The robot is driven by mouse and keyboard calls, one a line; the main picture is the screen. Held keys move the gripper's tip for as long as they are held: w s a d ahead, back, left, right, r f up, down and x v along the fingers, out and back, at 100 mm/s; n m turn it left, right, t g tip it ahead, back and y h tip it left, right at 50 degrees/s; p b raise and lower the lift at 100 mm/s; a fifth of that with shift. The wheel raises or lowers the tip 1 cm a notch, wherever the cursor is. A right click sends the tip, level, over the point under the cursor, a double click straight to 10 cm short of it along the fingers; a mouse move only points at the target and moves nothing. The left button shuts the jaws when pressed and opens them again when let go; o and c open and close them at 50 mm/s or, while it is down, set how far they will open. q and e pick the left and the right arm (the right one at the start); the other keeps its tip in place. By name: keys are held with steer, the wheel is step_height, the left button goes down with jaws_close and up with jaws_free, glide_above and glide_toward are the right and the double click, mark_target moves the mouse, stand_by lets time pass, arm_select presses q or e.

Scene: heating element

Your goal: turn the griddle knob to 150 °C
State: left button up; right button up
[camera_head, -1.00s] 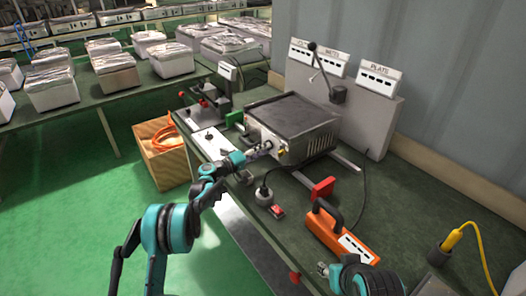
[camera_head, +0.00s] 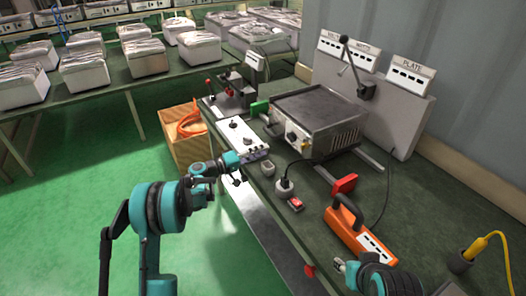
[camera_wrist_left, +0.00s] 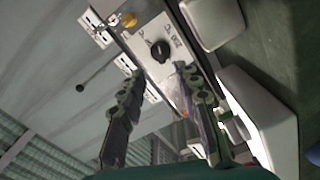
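The griddle (camera_head: 318,112) is a grey metal box with a dark flat top on the green bench. Its pale front panel bears a black knob (camera_head: 291,137) and a yellow part beside it. The left wrist view shows the knob (camera_wrist_left: 160,50) and the yellow part (camera_wrist_left: 128,20) up close; small print by the knob is unreadable. My left gripper (camera_head: 264,155) is in front of the panel, apart from the knob. In the wrist view its fingers (camera_wrist_left: 132,78) are spread with nothing between them. My right gripper (camera_head: 344,264) is low by the bench front; its opening is unclear.
A white switch panel (camera_head: 243,138) and a red-handled fixture stand left of the griddle. A black plug (camera_head: 284,188), a red switch and an orange handled device (camera_head: 358,236) lie to the right. A grey backboard (camera_head: 405,115) with labels stands behind.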

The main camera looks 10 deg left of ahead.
mark_target(289, 138)
arm_select(q)
steer(key=o, duration=0.6)
steer(key=shift+c, duration=0.2)
steer(key=n, duration=0.1)
steer(key=d+n+p, duration=0.1)
steer(key=shift+w+r+n+y, duration=0.25)
steer(key=shift+r+n+y, duration=0.05)
steer(key=shift+r+y, duration=0.1)
steer(key=n, duration=0.2)
steer(key=d+n+y+p, duration=0.1)
steer(key=n, duration=0.1)
steer(key=w+r+n+p, duration=0.1)
steer(key=n, duration=0.1)
steer(key=shift+d+r+n+g+y, duration=0.1)
steer(key=shift+d+n+g+y, duration=0.2)
steer(key=shift+d+n, duration=0.1)
steer(key=w+d+n, duration=0.2)
steer(key=n, duration=0.1)
steer(key=w+d+n+y, duration=0.1)
steer(key=w+d+n, duration=0.1)
steer(key=n, duration=0.1)
steer(key=w+d+n+y, duration=0.1)
steer(key=w+d+n, duration=0.1)
steer(key=d+n, duration=0.1)
steer(key=shift+w+f+n, duration=0.2)
steer(key=shift+f+n, duration=0.2)
steer(key=shift+n, duration=0.1)
